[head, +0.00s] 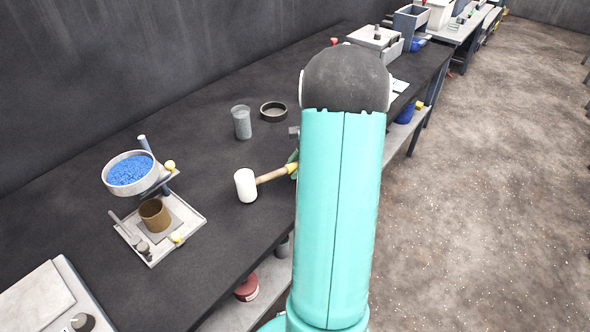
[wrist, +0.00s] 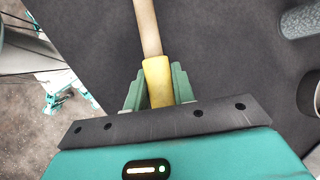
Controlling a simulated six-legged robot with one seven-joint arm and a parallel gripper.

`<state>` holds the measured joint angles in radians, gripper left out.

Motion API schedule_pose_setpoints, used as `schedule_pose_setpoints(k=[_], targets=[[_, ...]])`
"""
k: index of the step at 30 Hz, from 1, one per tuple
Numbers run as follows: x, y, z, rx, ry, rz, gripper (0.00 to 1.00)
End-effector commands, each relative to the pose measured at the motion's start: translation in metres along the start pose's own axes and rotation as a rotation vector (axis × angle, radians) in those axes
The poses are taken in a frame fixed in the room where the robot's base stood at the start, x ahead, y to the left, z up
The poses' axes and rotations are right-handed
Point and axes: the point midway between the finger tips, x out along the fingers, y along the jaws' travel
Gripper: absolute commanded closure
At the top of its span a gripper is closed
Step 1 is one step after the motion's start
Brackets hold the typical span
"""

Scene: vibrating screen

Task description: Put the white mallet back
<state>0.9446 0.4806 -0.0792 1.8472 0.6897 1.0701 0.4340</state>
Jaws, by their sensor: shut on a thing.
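The white mallet (head: 246,185) has a white head and a wooden handle with a yellow grip. In the head view its head points left, over the dark bench top (head: 205,115). In the wrist view the handle (wrist: 148,28) runs up out of the frame, and the mallet head is out of view. My gripper (wrist: 159,82) is shut on the yellow grip, with a green finger on each side. In the head view my arm hides most of the gripper. I cannot tell how far the mallet is above the bench.
A stand with a bowl of blue grains (head: 130,172) and a brown cup (head: 155,215) is left of the mallet. A grey beaker (head: 241,122) and a dark round dish (head: 273,111) stand behind it. A white device (head: 375,38) is farther back. Bench top between them is bare.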

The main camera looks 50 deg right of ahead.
Motion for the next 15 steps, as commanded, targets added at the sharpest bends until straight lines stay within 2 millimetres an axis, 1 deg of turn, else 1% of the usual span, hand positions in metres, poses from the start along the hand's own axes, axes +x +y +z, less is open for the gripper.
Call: schedule_pose_setpoints(k=[1, 3, 12, 13, 15], targets=[[0.0057, 0.0016, -0.0029, 0.001, -0.001, -0.001, 1.0], [0.0103, 0.0028, -0.0051, 0.001, -0.002, -0.001, 1.0], [0.0119, 0.0033, -0.0059, 0.0, -0.001, -0.002, 1.0], [0.0121, 0.0036, -0.0063, 0.0, 0.0, -0.001, 0.71], [0.0119, 0.0036, -0.0062, -0.001, 0.0, -0.001, 0.57]])
